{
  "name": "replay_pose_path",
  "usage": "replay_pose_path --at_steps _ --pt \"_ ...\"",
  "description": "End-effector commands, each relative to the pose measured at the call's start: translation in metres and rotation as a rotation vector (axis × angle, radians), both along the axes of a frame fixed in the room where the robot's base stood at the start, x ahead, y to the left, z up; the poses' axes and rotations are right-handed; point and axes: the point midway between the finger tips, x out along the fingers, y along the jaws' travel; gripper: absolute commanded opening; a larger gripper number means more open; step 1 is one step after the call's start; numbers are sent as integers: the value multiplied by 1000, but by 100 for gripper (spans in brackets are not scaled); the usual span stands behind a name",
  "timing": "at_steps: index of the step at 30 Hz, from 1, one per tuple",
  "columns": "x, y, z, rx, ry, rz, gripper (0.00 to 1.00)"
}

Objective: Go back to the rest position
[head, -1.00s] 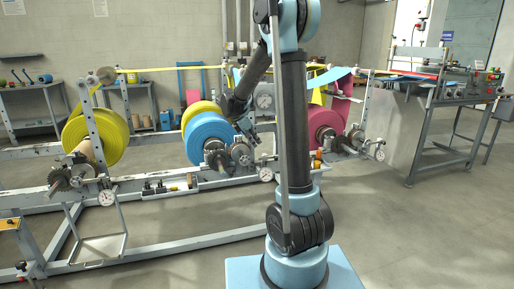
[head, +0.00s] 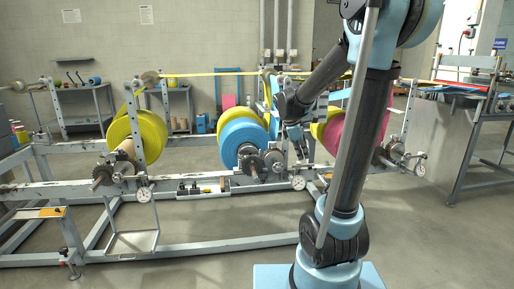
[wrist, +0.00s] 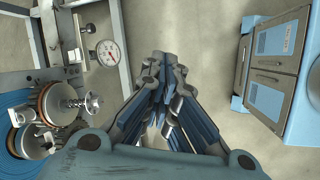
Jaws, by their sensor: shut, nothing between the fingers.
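My gripper (head: 298,138) hangs beside the blue roll's hub, in front of the machine in the head view. It is small there and partly lost against the machine. In the wrist view my gripper (wrist: 160,78) is shut, its fingers together with nothing between them. Bare floor shows beyond the fingertips. My upper arm leans up to the right in the head view and its top is cut off by the frame.
A blue roll (head: 238,138), a yellow roll (head: 150,132) and a pink roll (head: 336,137) sit on the machine frame (head: 215,239). A dial gauge (wrist: 107,52) and spindle (wrist: 75,103) lie left of my gripper. A bench (head: 462,150) stands right. Floor is clear front right.

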Motion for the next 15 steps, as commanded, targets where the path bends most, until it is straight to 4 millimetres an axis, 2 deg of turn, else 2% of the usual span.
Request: replay_pose_path --at_steps 1,3,15 --pt "-15 -4 0 22 -16 -48 0" --pt "-33 -7 0 55 -40 -118 0" --pt "-130 -15 -15 238 -152 -525 0"
